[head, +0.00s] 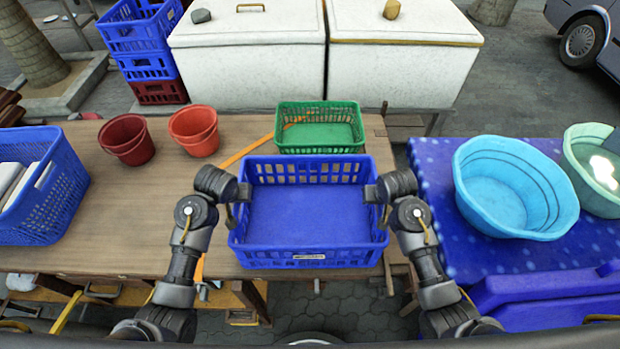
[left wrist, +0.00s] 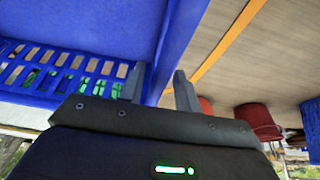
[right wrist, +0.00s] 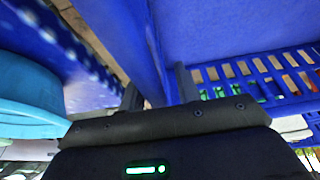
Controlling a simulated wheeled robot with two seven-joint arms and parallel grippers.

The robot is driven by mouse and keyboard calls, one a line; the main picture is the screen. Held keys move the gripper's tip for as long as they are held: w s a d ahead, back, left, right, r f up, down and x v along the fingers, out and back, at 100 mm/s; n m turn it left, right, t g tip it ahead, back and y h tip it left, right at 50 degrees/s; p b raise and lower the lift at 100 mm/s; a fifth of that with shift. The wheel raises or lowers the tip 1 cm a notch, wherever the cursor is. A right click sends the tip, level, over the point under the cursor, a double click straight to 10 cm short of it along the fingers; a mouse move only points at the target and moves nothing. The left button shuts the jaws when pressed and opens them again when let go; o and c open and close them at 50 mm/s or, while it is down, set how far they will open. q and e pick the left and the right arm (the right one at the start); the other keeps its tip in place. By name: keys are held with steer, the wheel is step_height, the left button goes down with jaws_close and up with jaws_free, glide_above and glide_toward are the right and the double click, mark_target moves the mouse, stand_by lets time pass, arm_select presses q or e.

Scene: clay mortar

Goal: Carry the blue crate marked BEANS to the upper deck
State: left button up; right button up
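A blue crate (head: 306,214) with slotted walls sits at the front middle of the wooden table, its front side at the table's near edge. It looks empty; a small label (head: 309,257) is on its front, its lettering too small to read. My left gripper (head: 237,203) is at the crate's left wall, and my right gripper (head: 377,204) at its right wall. In the left wrist view, the fingers (left wrist: 158,90) straddle the wall, with a gap beside the outer finger. In the right wrist view, the fingers (right wrist: 158,90) also straddle the wall. Both look open. No upper deck is identifiable.
A green basket (head: 320,147) stands just behind the crate. Two red buckets (head: 194,130) and another blue crate (head: 62,200) are to the left. A light-blue tub (head: 513,190) stands on the blue-covered table (head: 440,215) at right. White chests (head: 250,60) are at the back.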

arm_select(q)
steer(key=v, duration=0.7)
steer(key=shift+r, duration=0.25)
arm_select(e)
steer(key=v, duration=1.2)
steer(key=shift+w, duration=0.1)
